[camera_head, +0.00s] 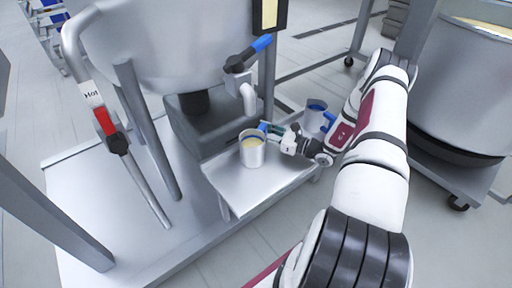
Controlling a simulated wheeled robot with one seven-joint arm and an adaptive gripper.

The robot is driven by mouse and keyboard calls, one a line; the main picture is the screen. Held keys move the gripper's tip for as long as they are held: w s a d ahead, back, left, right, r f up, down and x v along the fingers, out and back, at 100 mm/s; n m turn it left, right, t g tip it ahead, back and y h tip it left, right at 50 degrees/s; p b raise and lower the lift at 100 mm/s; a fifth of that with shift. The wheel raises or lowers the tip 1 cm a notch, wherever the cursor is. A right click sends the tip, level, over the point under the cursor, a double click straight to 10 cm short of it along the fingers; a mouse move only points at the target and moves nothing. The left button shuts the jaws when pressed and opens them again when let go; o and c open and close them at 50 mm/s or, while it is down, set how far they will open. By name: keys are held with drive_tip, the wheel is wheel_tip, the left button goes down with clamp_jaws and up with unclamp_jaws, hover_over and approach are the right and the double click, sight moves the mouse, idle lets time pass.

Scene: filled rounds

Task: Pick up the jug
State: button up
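A metal jug (252,153) with yellowish contents stands upright on a small metal shelf (235,193), below the tank's spout. Part of a blue handle shows at its right rim. My gripper (272,130) is at the jug's right side, at the handle. The fingers overlap the handle in the picture and are too small to tell whether they are open or closed on it. A second metal jug (315,113) with a blue handle stands behind my wrist, partly hidden by my arm.
A large steel tank (150,45) with a blue-handled valve (248,55) and spout (248,98) rises above the shelf. A red-handled lever marked "Hot" (106,122) is at left. A large round vessel (460,90) stands at right. The lower left platform (110,220) is bare.

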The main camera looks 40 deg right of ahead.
clamp_jaws()
drive_tip(key=shift+r, duration=0.15)
